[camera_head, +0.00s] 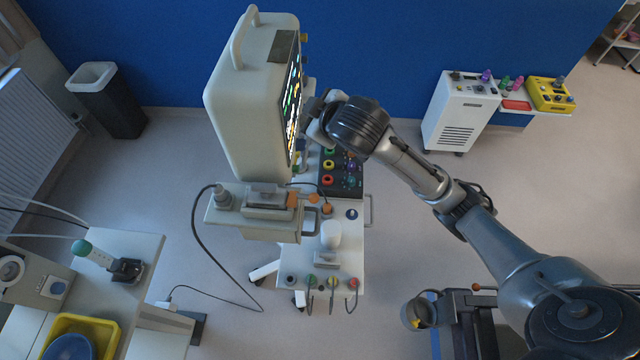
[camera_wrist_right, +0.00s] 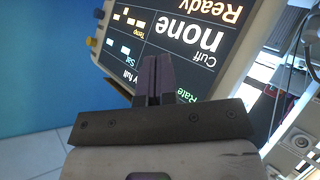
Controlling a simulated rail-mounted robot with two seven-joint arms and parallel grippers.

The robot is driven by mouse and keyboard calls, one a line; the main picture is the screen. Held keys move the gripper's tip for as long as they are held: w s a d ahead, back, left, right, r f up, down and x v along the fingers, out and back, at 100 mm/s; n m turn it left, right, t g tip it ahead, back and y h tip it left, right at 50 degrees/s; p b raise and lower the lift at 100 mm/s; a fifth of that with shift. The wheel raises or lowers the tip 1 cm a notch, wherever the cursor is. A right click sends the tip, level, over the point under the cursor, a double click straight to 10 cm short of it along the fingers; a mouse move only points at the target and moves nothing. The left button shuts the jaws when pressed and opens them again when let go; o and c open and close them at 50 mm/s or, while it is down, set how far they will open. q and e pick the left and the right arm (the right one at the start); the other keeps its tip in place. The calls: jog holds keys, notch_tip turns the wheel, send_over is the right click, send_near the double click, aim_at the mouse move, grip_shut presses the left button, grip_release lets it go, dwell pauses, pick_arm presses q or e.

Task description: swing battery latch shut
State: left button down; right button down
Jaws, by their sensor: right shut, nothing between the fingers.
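The patient monitor (camera_head: 250,100) stands on a cart, its screen facing right. Its screen (camera_wrist_right: 195,35) fills much of the upper right wrist view, upside down, with "none" and "Ready" on it. My right gripper (camera_head: 310,118) is beside the screen side of the monitor; its fingers (camera_wrist_right: 156,78) are shut and empty in front of the screen. I cannot tell whether they touch it. I cannot make out the battery latch for sure. A grey block (camera_head: 266,196) with orange parts sits on the shelf under the monitor. My left gripper is not in view.
The white cart (camera_head: 345,255) carries a dark panel (camera_head: 343,178) with coloured sockets, and hooks at its front. A cable hangs left of it. A side table (camera_head: 125,250) stands at the left, a white cabinet (camera_head: 460,115) at the back right.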

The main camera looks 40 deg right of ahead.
aim_at(315, 194)
jog(key=w+d+f+m+g+y+b, duration=0.1)
jog(key=w+d+f+g+y, duration=0.15)
jog(key=d+g, duration=0.55)
jog(key=s+a+m+g+y, duration=0.1)
jog(key=s+a+g+y, duration=0.1)
jog(key=s+g+y, duration=0.4)
jog(key=shift+s+a+f+y, duration=0.25)
jog(key=shift+s+f+y, duration=0.1)
jog(key=shift+y, duration=0.9)
jog(key=p+x, duration=0.2)
jog(key=x, duration=0.4)
jog(key=p+x, duration=0.2)
jog(key=x, duration=0.4)
jog(key=shift+s+a, duration=0.15)
jog(key=shift+s, duration=0.1)
jog(key=shift+x, duration=0.8)
